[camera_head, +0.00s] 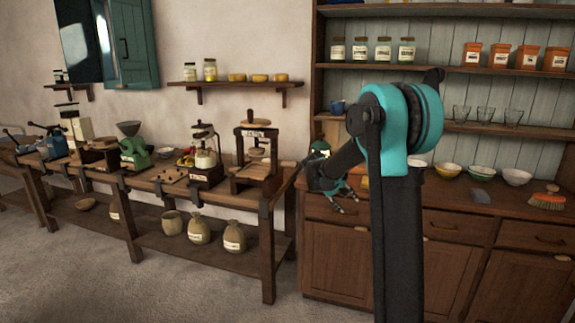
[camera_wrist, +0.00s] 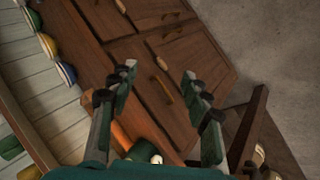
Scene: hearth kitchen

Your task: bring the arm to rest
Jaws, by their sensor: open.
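My gripper (camera_head: 346,202) is at the end of my raised black and teal arm, in front of the left end of the wooden dresser (camera_head: 345,262) in the head view. In the wrist view my gripper (camera_wrist: 157,85) has its two fingers spread wide apart, with nothing between them. The dresser's drawers and doors (camera_wrist: 165,85) show behind the fingers. My arm hides part of the dresser and its shelves in the head view.
A workbench (camera_head: 230,198) with a press (camera_head: 256,155) and grinders stands left. The floor (camera_head: 110,285) in front is clear.

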